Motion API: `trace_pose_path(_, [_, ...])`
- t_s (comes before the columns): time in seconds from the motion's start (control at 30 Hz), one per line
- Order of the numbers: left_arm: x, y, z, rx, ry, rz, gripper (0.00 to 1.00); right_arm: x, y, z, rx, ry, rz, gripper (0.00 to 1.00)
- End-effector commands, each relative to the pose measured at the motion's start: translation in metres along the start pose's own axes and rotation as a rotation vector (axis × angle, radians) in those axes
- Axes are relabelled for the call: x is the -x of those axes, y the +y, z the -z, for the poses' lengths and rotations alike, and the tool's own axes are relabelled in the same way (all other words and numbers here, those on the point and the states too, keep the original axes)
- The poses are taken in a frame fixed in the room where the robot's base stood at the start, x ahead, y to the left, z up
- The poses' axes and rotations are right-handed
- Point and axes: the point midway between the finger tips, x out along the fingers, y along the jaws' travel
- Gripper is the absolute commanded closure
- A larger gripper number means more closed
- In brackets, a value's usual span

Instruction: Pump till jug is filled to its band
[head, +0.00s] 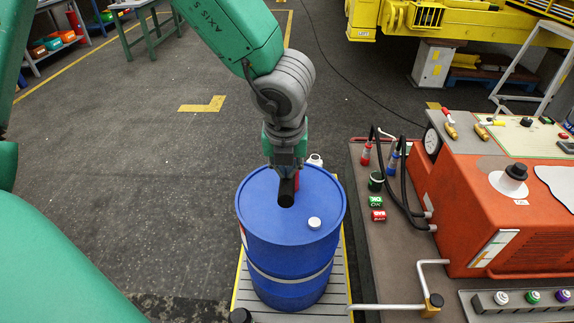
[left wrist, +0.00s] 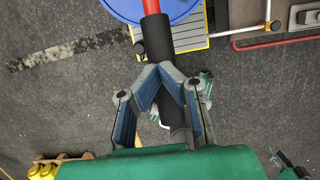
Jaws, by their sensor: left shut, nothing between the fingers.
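The blue drum (head: 268,225) stands upright on a slatted platform. A black grip (head: 287,192) with a red part (head: 296,181) shows above its lid; it looks like the pump's handle. My left gripper (head: 287,166) is over the drum, at this grip. In the left wrist view its fingertips (left wrist: 160,68) are closed together and overlap the black grip (left wrist: 156,38), with nothing held between them. A small white piece (head: 315,159) shows behind the gripper; I cannot tell whether it is the jug. No jug band or liquid level shows. My right gripper is not in view.
A white cap (head: 314,223) sits on the drum lid. The slatted platform (head: 342,285) has yellow edges. To the right stands an orange machine (head: 500,215) with a gauge, black hoses and a bent white bar (head: 385,307). Open floor (head: 130,150) lies to the left.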

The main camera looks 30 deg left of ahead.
Motion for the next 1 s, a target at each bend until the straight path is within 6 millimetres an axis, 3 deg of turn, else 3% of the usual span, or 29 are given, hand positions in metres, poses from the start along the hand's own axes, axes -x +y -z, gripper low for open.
trace_pose_path(0.03, [-0.011,0.001,0.003,0.000,0.001,-0.002,1.00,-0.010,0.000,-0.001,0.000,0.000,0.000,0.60])
trace_pose_path(0.87, [-0.108,0.001,0.027,0.000,0.001,-0.003,1.00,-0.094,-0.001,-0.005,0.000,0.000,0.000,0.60])
trace_pose_path(1.0, [-0.100,0.001,0.025,0.000,0.000,-0.003,1.00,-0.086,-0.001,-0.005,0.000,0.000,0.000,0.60])
